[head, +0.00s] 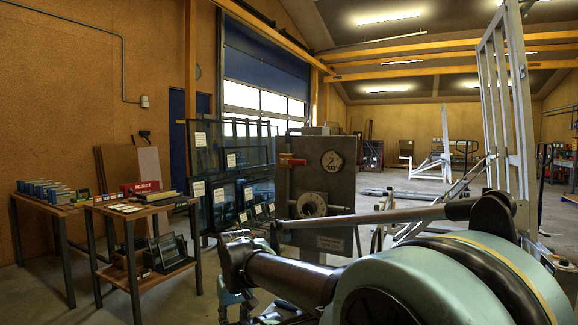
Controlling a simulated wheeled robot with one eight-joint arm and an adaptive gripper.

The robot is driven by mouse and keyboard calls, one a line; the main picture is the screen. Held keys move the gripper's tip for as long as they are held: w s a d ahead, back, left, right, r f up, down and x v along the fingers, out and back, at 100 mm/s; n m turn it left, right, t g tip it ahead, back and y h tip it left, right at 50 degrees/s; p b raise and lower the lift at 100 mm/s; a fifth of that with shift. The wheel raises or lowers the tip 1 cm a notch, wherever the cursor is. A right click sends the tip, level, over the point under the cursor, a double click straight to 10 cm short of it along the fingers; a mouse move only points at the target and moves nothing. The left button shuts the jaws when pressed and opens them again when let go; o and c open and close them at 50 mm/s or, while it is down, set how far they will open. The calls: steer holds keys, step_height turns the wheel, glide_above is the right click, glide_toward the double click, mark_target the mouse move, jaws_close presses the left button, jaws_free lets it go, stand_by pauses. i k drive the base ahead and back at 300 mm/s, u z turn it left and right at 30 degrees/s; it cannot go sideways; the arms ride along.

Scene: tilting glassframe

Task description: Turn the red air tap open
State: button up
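The red air tap (292,161) sticks out to the left near the top of a grey upright panel. A round dial gauge (332,161) sits to its right on the same panel (343,198). My gripper (236,308) seems to be the teal and dark part hanging at the lower middle, below the end of my arm. It is well below the tap and apart from it. Its fingers are small and partly cut off by the bottom edge, so I cannot tell whether they are open or shut.
A round flange (311,205) sits lower on the panel. A rack of dark glass frames (231,150) stands just left of it. A workbench (134,209) with a red REJECT box (141,187) is further left. A tall metal frame (508,95) stands at right. My arm covers the lower right.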

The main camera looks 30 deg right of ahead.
mark_target(297, 161)
steer(key=k, duration=0.9)
steer(key=z, duration=0.55)
